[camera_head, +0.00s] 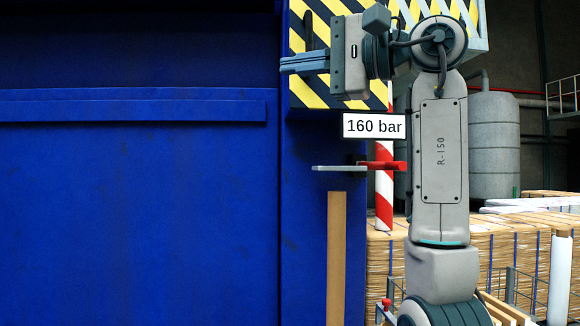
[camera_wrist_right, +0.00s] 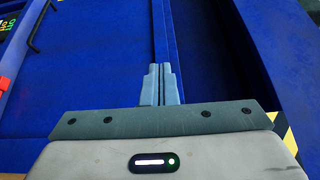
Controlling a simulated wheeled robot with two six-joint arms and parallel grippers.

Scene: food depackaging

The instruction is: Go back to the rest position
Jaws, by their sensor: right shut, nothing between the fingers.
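My right gripper (camera_head: 290,64) is shut and empty in the head view. It points left, in front of the yellow-and-black striped panel on the blue machine (camera_head: 150,210). My right arm rises from the lower right and bends at the top. In the right wrist view, the fingers of my right gripper (camera_wrist_right: 161,72) lie together, with the blue machine face behind them. I cannot tell whether they touch it. My left gripper is not in view.
A "160 bar" sign (camera_head: 373,126) and a red lever (camera_head: 383,165) sit beside the blue machine, left of my arm. A red-and-white post (camera_head: 384,205) stands behind. Stacked brown bales (camera_head: 520,255) and a grey tank (camera_head: 494,145) are at the right.

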